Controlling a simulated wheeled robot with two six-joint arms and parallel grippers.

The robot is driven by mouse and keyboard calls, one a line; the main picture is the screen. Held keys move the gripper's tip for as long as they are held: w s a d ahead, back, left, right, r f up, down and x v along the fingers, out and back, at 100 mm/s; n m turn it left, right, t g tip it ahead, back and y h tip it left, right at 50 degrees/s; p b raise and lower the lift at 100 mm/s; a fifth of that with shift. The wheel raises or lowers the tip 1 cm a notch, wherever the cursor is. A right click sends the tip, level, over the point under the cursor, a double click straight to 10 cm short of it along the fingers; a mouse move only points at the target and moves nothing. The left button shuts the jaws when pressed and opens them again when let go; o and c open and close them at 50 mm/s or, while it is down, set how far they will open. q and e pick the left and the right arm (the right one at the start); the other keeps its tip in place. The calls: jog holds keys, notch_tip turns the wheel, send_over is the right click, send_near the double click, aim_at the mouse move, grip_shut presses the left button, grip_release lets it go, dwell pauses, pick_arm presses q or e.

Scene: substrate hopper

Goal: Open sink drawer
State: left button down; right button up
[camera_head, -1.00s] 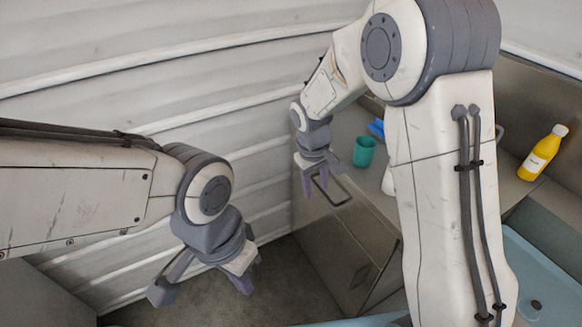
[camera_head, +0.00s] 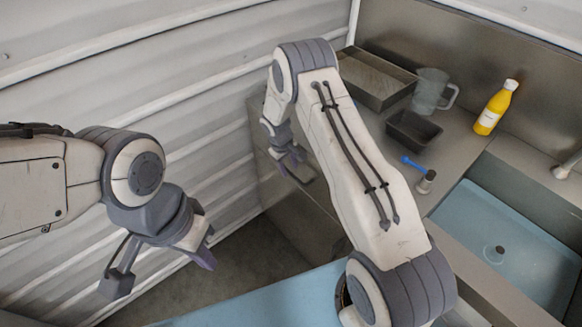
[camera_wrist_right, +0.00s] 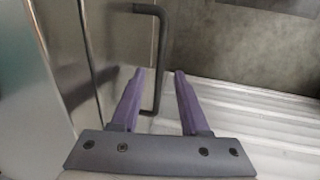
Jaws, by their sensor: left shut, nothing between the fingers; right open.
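The steel sink drawer front (camera_head: 288,208) is on the cabinet's left face in the head view, and its dark bar handle (camera_wrist_right: 162,45) shows in the right wrist view. My right gripper (camera_wrist_right: 160,74) is open. In the wrist view its purple fingers appear on either side of the handle; I cannot tell whether either touches it. In the head view my right gripper (camera_head: 287,163) is beside the drawer front, and my right arm hides part of the cabinet. My left gripper (camera_head: 205,258) is shut and empty, over the floor left of the cabinet.
The counter holds a grey tray (camera_head: 376,82), a dark bin (camera_head: 413,131), a clear jug (camera_head: 431,92), a yellow bottle (camera_head: 495,108) and a blue-handled tool (camera_head: 411,162). A blue sink basin (camera_head: 500,235) is at the right. A corrugated wall (camera_head: 120,70) stands left; floor below is clear.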

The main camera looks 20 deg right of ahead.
jog(key=shift+d+f, duration=0.15)
jog(key=shift+f, duration=0.6)
grip_shut()
jog(key=shift+d, duration=0.2)
dwell(0.7)
